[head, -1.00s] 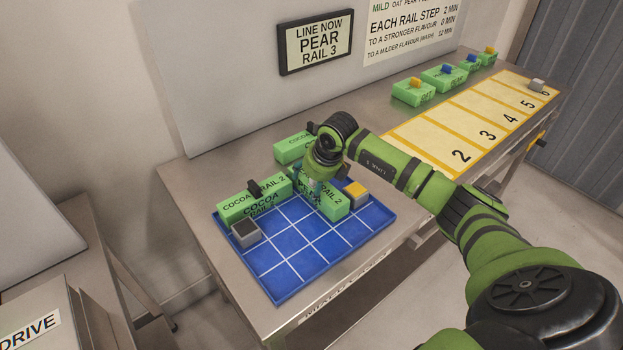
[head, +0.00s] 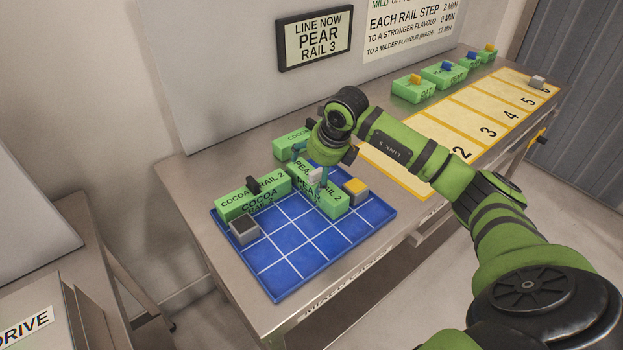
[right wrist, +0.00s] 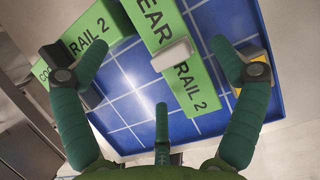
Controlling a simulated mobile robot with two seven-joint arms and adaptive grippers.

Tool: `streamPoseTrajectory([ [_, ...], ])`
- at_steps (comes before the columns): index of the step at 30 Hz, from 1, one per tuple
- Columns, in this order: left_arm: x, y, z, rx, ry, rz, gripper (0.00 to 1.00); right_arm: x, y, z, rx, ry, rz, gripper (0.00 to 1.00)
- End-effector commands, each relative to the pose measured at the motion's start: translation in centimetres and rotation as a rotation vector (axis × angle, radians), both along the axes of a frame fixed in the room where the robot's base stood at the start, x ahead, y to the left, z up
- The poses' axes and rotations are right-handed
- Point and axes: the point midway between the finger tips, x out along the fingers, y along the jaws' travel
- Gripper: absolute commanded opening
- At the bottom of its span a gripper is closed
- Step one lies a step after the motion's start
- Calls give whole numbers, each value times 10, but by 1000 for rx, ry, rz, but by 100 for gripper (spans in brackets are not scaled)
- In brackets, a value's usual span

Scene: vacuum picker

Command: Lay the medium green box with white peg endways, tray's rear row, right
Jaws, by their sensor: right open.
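The green box marked PEAR RAIL 2 (head: 332,202), with a white peg (head: 315,174) on top, lies flat at the right of the blue tray (head: 277,285), lengthways from the rear edge toward the front. In the right wrist view the box (right wrist: 195,90) and its white peg (right wrist: 171,55) show below the fingers. My right gripper (head: 312,168) is open above this box, its fingers spread around the peg and apart from it. The right gripper (right wrist: 165,65) looks empty in the wrist view. My left gripper is not in view.
A green COCOA RAIL 2 box (head: 236,206) with a black peg lies along the tray's rear left. A grey block (head: 245,231) and a yellow-topped block (head: 356,192) sit in the tray. Another green box (head: 287,150) stands behind. The tray's front squares are clear.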

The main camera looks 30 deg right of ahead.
Motion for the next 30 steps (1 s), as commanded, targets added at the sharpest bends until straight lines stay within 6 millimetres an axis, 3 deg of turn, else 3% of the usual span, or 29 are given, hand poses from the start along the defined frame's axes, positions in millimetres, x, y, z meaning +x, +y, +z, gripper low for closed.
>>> streamPoseTrajectory([
  [6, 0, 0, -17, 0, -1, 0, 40, -17, -2, 39, -2, -3, -1, 95],
  [12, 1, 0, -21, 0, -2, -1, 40, -25, -2, 61, 0, -2, 0, 95],
  [30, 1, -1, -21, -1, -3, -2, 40, -27, -2, 65, 1, 1, -1, 95],
])
